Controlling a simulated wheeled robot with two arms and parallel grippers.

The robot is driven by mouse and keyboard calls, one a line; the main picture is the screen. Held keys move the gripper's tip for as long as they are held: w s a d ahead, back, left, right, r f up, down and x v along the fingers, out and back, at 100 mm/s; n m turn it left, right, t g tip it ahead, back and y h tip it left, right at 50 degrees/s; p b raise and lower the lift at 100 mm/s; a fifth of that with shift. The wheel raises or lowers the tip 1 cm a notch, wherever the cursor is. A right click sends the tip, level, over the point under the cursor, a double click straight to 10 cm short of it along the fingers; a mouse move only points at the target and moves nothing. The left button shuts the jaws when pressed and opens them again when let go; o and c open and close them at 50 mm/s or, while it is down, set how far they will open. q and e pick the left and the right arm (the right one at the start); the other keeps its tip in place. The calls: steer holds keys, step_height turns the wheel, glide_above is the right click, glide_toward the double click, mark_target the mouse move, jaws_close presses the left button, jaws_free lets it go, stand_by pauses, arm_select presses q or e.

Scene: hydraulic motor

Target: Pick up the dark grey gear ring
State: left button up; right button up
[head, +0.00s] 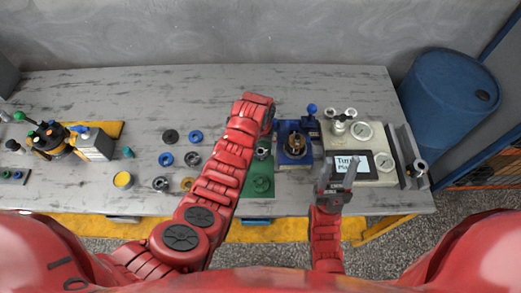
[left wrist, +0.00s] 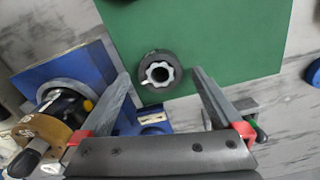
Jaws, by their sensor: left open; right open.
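A dark grey ring with a light, gear-shaped opening (left wrist: 158,70) lies on the green mat (left wrist: 215,35) in the left wrist view. In the head view the ring (head: 262,149) shows just right of my left arm, on the mat (head: 260,184). My left gripper (left wrist: 160,80) is open, its two fingers apart on either side of the ring in the picture, with nothing between them that I can see held. In the head view my left fingertips are mostly hidden by the arm. My right gripper (head: 339,166) is open and empty, in front of the grey test machine.
A blue fixture (head: 294,158) with a brass-coloured part stands right of the mat. The test machine (head: 372,145) is farther right. Several loose rings, including a black ring (head: 171,136) and a blue ring (head: 195,136), lie left of my left arm. Bare table lies behind them.

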arm_select(q)
steer(key=shift+f, duration=0.55)
jaws_close()
